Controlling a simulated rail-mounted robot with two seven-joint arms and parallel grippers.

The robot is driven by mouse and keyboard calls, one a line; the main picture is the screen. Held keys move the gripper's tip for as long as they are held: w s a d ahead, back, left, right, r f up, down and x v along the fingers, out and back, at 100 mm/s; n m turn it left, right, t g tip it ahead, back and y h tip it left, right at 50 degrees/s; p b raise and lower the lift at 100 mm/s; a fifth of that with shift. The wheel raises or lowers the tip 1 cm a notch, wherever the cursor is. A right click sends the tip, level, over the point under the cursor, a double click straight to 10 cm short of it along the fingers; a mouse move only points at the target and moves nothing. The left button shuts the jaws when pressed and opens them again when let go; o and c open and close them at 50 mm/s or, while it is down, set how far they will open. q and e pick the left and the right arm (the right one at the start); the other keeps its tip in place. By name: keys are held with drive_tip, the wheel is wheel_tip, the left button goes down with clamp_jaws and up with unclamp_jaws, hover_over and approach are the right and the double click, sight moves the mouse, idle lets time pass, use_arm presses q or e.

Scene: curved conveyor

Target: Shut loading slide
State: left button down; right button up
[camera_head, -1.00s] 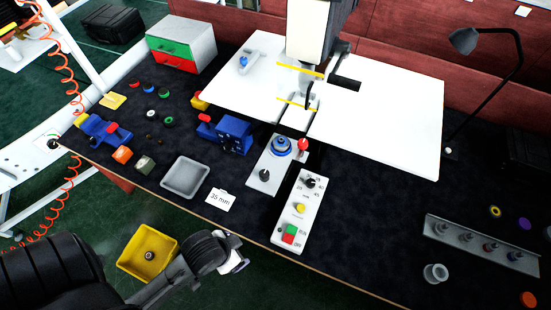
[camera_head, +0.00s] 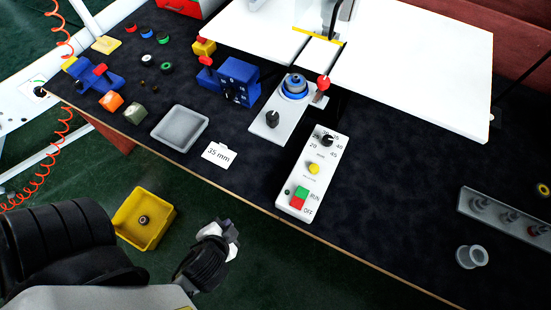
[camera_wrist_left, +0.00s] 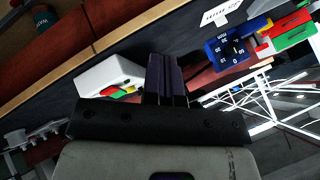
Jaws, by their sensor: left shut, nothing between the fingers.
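The white machine table (camera_head: 420,75) spans the top of the head view. At its front is a narrow white slide piece (camera_head: 319,52) with a yellow stripe above it; I take it for the loading slide, and its far end is cut off. A grey plate (camera_head: 268,125) with a blue round knob (camera_head: 294,86) and a red-topped lever (camera_head: 322,84) sits just in front. My left gripper (camera_head: 228,240) is shut and empty, off the near bench edge, well apart from the slide. Its dark fingers (camera_wrist_left: 166,78) also show in the left wrist view. My right gripper is out of view.
A control box (camera_head: 313,175) with a dial and red and green buttons stands near the bench edge. A grey tray (camera_head: 179,128), a "35 mm" card (camera_head: 219,154) and a blue block (camera_head: 240,83) lie left of it. A yellow bin (camera_head: 143,217) is beside my left arm.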

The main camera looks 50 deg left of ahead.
use_arm(q)
drive_tip(key=w+a+r+m+t+y, duration=0.1)
drive_tip(key=w+r+m+t+y, duration=0.25)
drive_tip(key=r, duration=0.25)
drive_tip(key=m+t+h, duration=0.3)
drive_tip(key=m+t, duration=0.5)
drive_tip(key=m, duration=0.1)
approach(285, 137)
drive_tip(key=shift+g, duration=0.25)
drive_tip(key=shift+p+x, duration=2.45)
drive_tip(key=shift+x, duration=0.15)
drive_tip(key=shift+r, duration=0.15)
drive_tip(key=p+x, duration=0.1)
drive_tip(key=x, duration=0.3)
drive_tip(key=shift+w+a, duration=0.1)
drive_tip(key=shift+w, duration=0.25)
drive_tip(key=shift+s, duration=0.1)
